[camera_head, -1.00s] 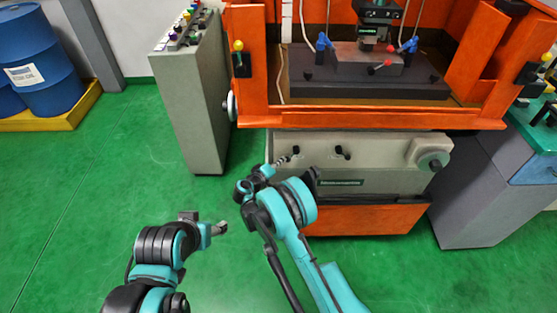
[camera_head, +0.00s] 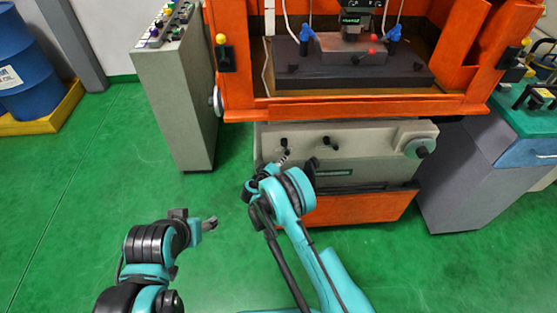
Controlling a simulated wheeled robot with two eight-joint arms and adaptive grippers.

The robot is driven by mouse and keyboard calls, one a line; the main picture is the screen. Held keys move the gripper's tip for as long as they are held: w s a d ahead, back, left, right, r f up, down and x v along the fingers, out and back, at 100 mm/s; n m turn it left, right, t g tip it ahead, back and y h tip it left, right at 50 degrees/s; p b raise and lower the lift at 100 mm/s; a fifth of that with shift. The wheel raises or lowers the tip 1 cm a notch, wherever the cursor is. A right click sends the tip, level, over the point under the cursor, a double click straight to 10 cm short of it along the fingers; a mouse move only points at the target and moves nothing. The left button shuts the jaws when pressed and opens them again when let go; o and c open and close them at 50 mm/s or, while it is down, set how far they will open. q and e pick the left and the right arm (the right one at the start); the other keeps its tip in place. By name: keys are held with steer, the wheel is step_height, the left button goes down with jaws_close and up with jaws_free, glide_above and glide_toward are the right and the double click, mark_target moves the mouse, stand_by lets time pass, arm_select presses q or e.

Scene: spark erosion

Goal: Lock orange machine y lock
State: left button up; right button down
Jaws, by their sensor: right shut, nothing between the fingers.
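The orange machine (camera_head: 235,70) stands ahead with a grey front panel (camera_head: 375,150). Two small black lock levers sit on the panel, a left one (camera_head: 284,142) and a right one (camera_head: 329,142); I cannot tell from any label which is the y lock. My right gripper (camera_head: 284,158) is shut and empty, just below the left lever in the picture; I cannot tell if it touches it. My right arm hides part of the panel. My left gripper (camera_head: 210,223) hangs over the green floor, away from the machine, its fingers too small to judge.
A grey control console (camera_head: 172,95) stands left of the machine, and a grey cabinet (camera_head: 460,180) stands right. Blue barrels (camera_head: 32,60) stand on a yellow pallet (camera_head: 50,122). The green floor at left is clear.

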steer(key=shift+d, duration=0.55)
stand_by(1.2)
